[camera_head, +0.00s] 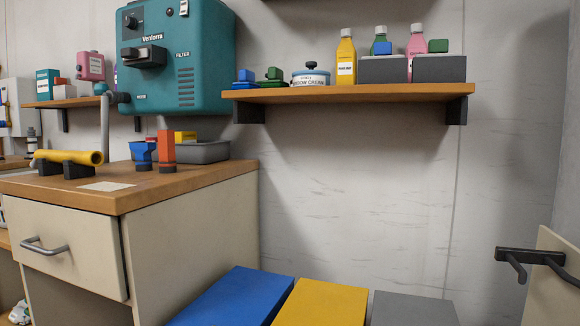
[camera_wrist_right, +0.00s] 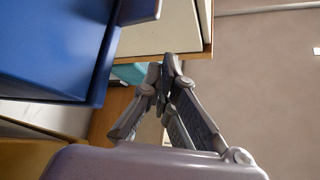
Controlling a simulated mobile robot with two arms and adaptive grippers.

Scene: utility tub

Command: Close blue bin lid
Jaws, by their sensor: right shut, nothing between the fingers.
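The blue bin (camera_head: 235,297) shows at the bottom of the head view as a flat blue top, cut off by the frame. I cannot tell whether its lid is fully down. In the right wrist view, a large blue panel of the bin (camera_wrist_right: 50,45) fills the upper left, with a darker blue edge piece (camera_wrist_right: 140,10) jutting at the top. My right gripper (camera_wrist_right: 163,75) is shut and empty, beside the blue panel and apart from it in the picture. My left gripper is in neither view.
A yellow bin top (camera_head: 322,302) and a grey one (camera_head: 413,309) stand right of the blue. A wooden-topped cabinet (camera_head: 190,215) with a drawer is at left. A loaded shelf (camera_head: 350,95) is on the wall above. A pale panel with a dark handle (camera_head: 530,257) is at right.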

